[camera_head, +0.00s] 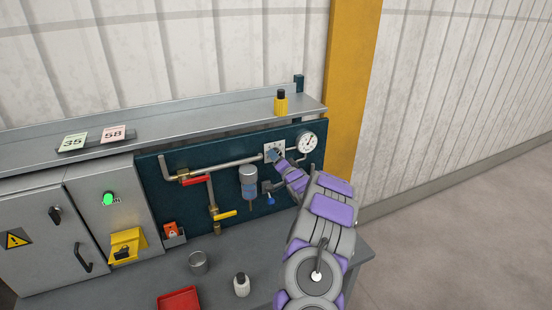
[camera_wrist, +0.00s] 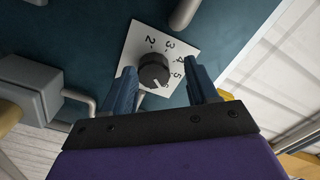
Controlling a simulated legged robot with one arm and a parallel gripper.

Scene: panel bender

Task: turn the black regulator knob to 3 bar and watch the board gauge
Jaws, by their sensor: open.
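The black regulator knob (camera_wrist: 154,71) sits on a white numbered dial plate (camera_wrist: 137,48) in the wrist view. Numbers 2 to 5 are readable; a white mark shows low on the knob, its exact reading unclear. My gripper (camera_wrist: 162,69) is open, its blue fingers on either side of the knob in the picture. I cannot tell whether they touch it. In the head view, my gripper (camera_head: 280,156) is at the dial plate (camera_head: 270,147) and hides the knob. The round white board gauge (camera_head: 307,142) is just right of it; its needle is too small to read.
The teal board (camera_head: 150,180) carries pipes, a red-handled valve (camera_head: 197,180), a yellow-handled valve (camera_head: 225,215) and a blue filter bowl (camera_head: 248,185). A shelf (camera_head: 200,125) runs above. A white bottle (camera_head: 241,285), metal cup (camera_head: 198,262) and red tray (camera_head: 180,300) stand on the bench below.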

